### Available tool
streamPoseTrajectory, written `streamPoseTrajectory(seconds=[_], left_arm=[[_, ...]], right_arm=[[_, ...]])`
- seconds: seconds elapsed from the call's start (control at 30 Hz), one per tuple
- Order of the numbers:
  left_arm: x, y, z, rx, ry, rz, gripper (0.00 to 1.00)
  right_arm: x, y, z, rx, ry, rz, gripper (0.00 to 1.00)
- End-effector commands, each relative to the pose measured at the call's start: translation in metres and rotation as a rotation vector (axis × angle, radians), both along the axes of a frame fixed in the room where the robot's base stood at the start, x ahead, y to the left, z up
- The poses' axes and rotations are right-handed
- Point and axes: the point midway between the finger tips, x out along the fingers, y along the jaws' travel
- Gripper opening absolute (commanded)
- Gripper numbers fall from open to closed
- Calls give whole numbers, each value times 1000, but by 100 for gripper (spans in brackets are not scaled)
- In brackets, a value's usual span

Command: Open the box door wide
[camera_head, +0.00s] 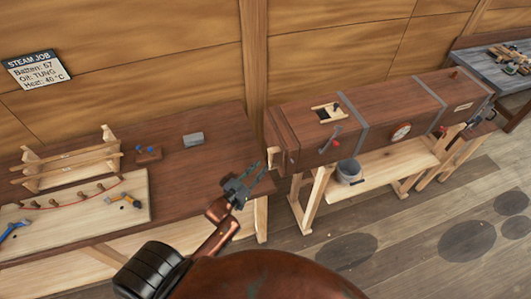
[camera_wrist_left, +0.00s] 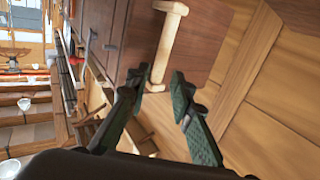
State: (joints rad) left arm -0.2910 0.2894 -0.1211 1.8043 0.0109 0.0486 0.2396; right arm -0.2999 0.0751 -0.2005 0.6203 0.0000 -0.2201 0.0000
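The box (camera_head: 370,120) is a long brown wooden steam box with grey bands, raised on a pale wooden stand. Its door (camera_head: 279,133) is at the left end and looks closed against it, though the angle hides any gap. A pale wooden handle (camera_head: 273,158) stands out from the door; in the left wrist view the handle (camera_wrist_left: 167,43) runs up across the brown door (camera_wrist_left: 206,35). My left gripper (camera_head: 262,171) is open at the handle. In the wrist view its fingertips (camera_wrist_left: 157,80) stand either side of the handle's lower end, apart from it. My right gripper is out of view.
A workbench (camera_head: 205,171) stands left of the box, holding a rack (camera_head: 75,163), a grey block (camera_head: 193,139) and clamps. A metal bucket (camera_head: 349,171) sits on the stand's shelf. Wooden wall runs behind.

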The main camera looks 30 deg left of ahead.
Motion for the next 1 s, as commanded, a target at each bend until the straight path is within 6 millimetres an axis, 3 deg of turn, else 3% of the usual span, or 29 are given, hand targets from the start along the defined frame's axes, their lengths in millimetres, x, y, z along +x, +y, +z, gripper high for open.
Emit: streamPoseTrajectory(seconds=[0.17,0.6,1.0], left_arm=[[11,1,8,-8,-44,-13,21],[72,-7,7,-8,-42,-12,21],[81,-7,6,-8,-41,-11,21]], right_arm=[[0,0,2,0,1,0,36],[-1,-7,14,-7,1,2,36],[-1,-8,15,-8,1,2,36]])
